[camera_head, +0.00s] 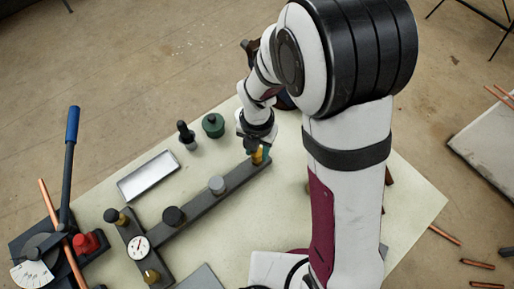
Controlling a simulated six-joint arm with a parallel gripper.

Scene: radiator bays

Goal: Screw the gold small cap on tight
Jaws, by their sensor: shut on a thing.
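A gold small cap (257,157) sits at the right far end of a dark grey bar-shaped manifold (200,213). My gripper (257,148) points down over this end and is shut on the gold cap. The jaws and the wrist above hide much of the cap. I cannot tell how far down on its fitting the cap sits. Along the bar are a grey cap (217,184) and a black cap (173,216). A round gauge (138,247) is at the near left end, with another gold knob or cap (151,275) below it.
A metal tray (149,176) lies left of the bar. A dark bottle-like item (186,134) and a green round container (213,125) stand behind it. A blue-handled bender (70,150) holds a copper pipe at left. The table's right part is mostly bare.

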